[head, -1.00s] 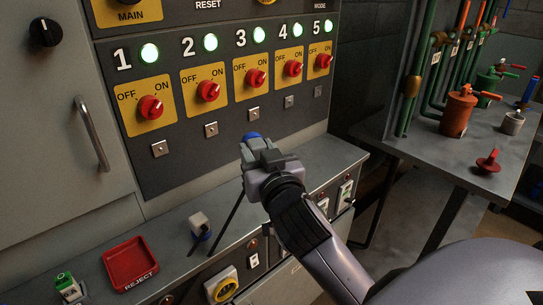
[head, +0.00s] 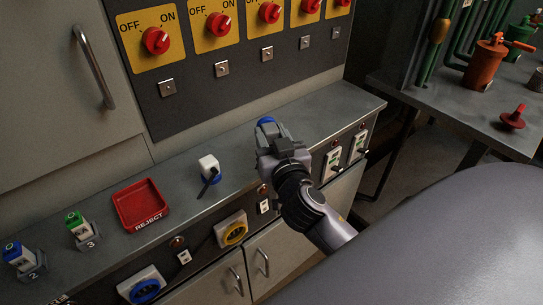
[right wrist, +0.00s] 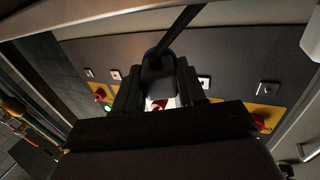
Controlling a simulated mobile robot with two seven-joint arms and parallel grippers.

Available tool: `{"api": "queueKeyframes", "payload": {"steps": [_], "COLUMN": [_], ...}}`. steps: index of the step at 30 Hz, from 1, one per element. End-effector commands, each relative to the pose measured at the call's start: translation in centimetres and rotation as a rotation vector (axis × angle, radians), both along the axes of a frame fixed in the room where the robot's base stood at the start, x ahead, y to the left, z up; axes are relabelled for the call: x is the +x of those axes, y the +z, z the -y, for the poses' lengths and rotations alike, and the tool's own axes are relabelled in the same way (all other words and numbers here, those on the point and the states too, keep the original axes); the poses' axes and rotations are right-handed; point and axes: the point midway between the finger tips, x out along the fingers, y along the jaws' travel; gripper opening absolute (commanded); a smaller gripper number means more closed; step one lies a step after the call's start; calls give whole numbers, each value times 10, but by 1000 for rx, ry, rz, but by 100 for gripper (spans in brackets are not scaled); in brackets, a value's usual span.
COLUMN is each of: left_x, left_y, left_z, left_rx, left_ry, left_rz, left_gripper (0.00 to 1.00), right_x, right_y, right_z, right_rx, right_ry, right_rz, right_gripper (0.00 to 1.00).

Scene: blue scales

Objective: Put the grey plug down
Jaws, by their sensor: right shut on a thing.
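My right gripper (head: 270,132) is shut on the grey plug. The plug's blue end (head: 265,121) shows at the fingertips in the head view, in front of the counter's right part. In the right wrist view the plug (right wrist: 158,66) is a dark round body between the fingers (right wrist: 160,90), with a black cord running up from it. Most of the plug is hidden by the gripper in the head view. I cannot tell whether it touches the counter (head: 330,105). My left gripper is not in view.
A second white-and-blue plug (head: 208,164) with a black cord stands on the counter left of my gripper. A red REJECT tray (head: 141,205) and numbered blocks (head: 80,226) lie farther left. The switch panel (head: 185,80) rises behind. Bare counter lies around my gripper.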

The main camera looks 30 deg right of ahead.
Motion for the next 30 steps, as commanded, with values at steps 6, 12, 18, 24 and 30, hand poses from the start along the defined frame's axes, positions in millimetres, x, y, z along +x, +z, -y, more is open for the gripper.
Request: {"api": "queueKeyframes", "payload": {"steps": [6,12,18,24,30], "left_x": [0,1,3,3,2], "left_y": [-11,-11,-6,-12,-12], "left_z": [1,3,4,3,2], "left_rx": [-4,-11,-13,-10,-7], "left_ry": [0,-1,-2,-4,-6], "left_rz": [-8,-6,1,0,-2], "left_gripper": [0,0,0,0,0], "right_x": [0,0,0,0,0], "right_y": [-28,-46,-45,-49,-48], "right_z": [0,0,0,0,0], "right_rx": [-2,-1,0,1,0], "right_ry": [1,1,1,1,1], "right_rz": [-3,0,1,0,0], "right_gripper": [0,0,0,47,66]}}
